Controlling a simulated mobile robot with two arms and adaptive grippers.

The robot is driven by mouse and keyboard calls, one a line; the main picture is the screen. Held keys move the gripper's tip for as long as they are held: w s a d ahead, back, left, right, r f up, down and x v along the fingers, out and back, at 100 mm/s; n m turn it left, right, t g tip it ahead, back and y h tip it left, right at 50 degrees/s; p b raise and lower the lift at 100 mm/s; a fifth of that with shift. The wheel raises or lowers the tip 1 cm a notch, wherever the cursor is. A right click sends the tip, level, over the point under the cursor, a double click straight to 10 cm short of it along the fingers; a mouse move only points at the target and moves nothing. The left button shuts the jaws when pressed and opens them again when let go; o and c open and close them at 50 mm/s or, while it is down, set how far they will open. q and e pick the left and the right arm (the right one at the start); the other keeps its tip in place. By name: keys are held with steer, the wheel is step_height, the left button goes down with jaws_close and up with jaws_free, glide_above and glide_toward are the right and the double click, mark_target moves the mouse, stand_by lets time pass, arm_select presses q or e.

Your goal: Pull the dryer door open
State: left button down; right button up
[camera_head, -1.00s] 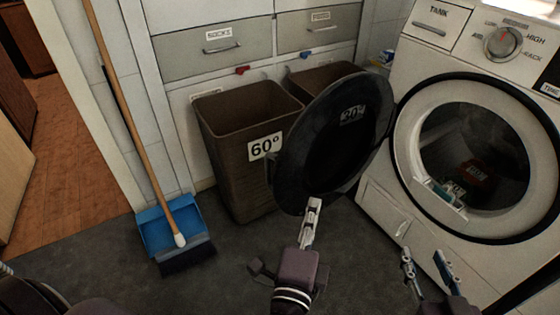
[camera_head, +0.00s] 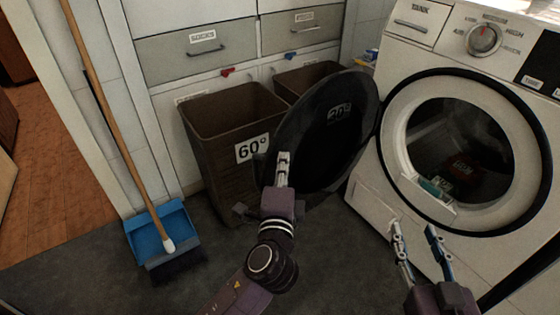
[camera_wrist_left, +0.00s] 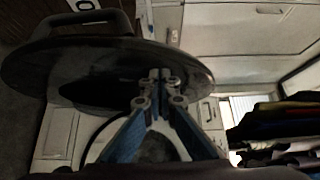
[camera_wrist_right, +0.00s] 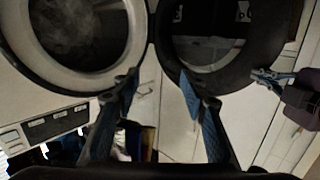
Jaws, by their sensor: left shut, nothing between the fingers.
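The dryer door (camera_head: 350,145) is a round dark panel, swung wide open to the left of the white dryer (camera_head: 395,75). The round opening (camera_head: 450,135) is uncovered, with dark items inside. My left gripper (camera_head: 283,165) is shut and empty at the door's lower left edge; I cannot tell if it touches. In the left wrist view the door (camera_wrist_left: 50,70) fills the upper left, with its handle (camera_wrist_left: 70,24) on the outer face. My right gripper (camera_head: 413,232) is open and empty, low in front of the dryer. The right wrist view shows the door (camera_wrist_right: 265,30) ahead of it.
A brown bin marked 60° (camera_head: 215,130) stands left of the door, and a second bin (camera_head: 310,78) is behind it. A blue dustpan (camera_head: 150,225) and a broom (camera_head: 115,135) lean at the left. Grey floor lies open in front.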

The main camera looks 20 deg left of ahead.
mark_target(268, 162)
arm_select(q)
steer(key=shift+w+a, duration=0.3)
steer(key=shift+a, duration=0.2)
arm_select(e)
steer(key=shift+w+r+t, duration=0.1)
steer(key=shift+r+t, duration=0.2)
steer(key=shift+r, duration=0.15)
arm_select(q)
steer(key=shift+w+a, duration=0.1)
